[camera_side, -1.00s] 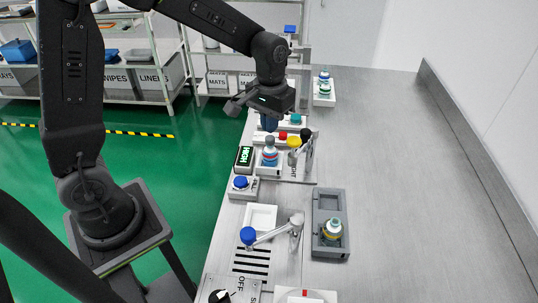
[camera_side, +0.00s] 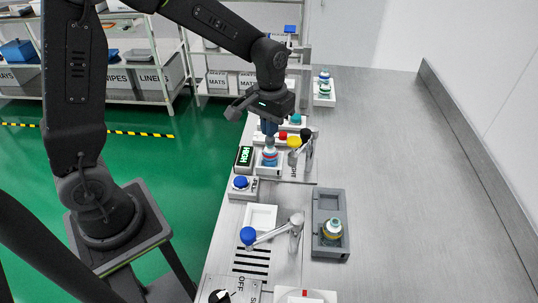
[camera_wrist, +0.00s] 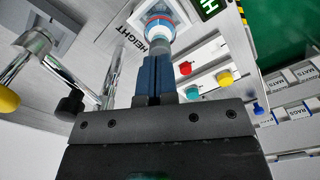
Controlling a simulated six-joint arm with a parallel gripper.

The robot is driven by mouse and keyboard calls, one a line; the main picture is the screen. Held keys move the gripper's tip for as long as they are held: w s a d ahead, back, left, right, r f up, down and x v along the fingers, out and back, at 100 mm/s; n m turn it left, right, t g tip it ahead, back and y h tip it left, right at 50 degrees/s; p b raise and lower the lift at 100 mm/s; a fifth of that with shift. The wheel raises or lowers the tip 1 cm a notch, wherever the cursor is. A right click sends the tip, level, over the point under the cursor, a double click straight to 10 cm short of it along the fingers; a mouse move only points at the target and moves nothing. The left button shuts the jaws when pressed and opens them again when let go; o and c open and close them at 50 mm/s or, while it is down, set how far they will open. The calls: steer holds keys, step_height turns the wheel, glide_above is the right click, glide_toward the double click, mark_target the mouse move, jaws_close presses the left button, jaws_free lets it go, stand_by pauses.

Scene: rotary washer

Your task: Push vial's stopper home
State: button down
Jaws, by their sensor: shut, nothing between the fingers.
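The vial (camera_side: 269,159), with blue and red bands, stands upright in a white square holder beside the display (camera_side: 244,156), which reads HIGH. My gripper (camera_side: 268,137) is shut and empty, its blue fingers pointing down directly above the vial. The fingers cover the stopper in the side view, so I cannot tell how deep it sits or whether they press on it. In the wrist view the shut fingertips (camera_wrist: 156,60) reach the near side of the vial's top (camera_wrist: 158,27).
Yellow (camera_side: 294,142) and black (camera_side: 305,134) knobs on metal levers stand just right of the vial. A blue button (camera_side: 240,182) and a blue-knobbed lever (camera_side: 248,235) are nearer. A grey tray (camera_side: 331,200) holds another vial (camera_side: 333,228). The bench at right is clear.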

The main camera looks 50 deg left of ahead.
steer(key=shift+f, duration=0.65)
stand_by(0.5)
stand_by(0.4)
steer(key=shift+r, duration=3.5)
steer(key=shift+r, duration=0.1)
steer(key=shift+s+r, duration=0.25)
steer(key=shift+r, duration=0.05)
steer(key=s+r+m+t, duration=0.1)
steer(key=s+r+t, duration=0.1)
steer(key=s, duration=0.7)
steer(key=s+d+r+m+t, duration=0.1)
steer(key=s+r+m+t, duration=0.1)
steer(key=s, duration=0.6)
steer(key=shift+s+r+t, duration=0.35)
steer(key=shift+r+t, duration=0.45)
steer(key=shift+r, duration=0.15)
